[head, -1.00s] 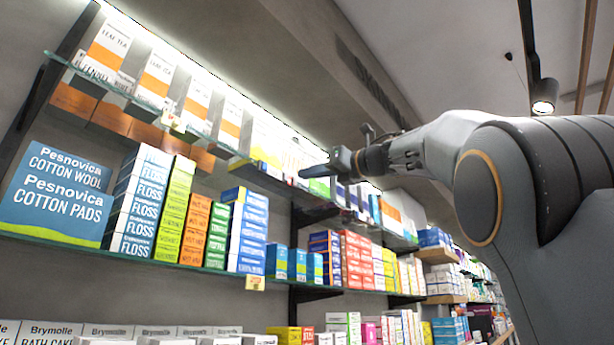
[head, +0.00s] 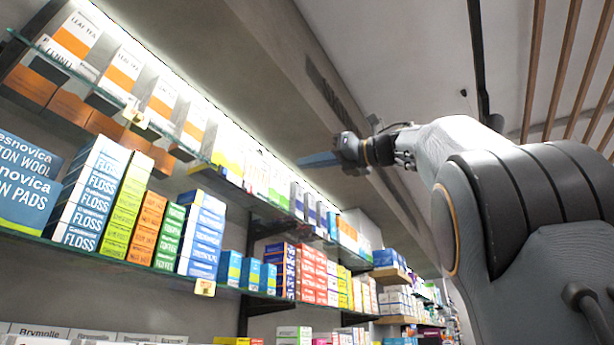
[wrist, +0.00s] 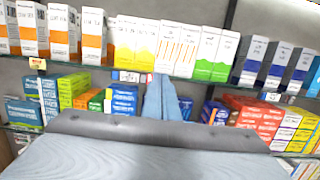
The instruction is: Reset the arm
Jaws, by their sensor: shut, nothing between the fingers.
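My gripper (head: 320,160) is in the head view at the end of my grey arm, raised in front of the upper shelf and pointing left. Its fingers are together and hold nothing. In the wrist view the closed fingers (wrist: 163,98) point at the shelves, below the edge of the upper glass shelf. They look apart from the boxes, though the exact gap cannot be told.
The upper glass shelf (head: 150,128) carries orange-and-white tea boxes (head: 118,72). The lower shelf (head: 120,262) holds floss boxes (head: 93,195) and blue cotton boxes (head: 22,180). A wooden slatted ceiling (head: 565,60) is at the upper right. Open air lies left of my gripper.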

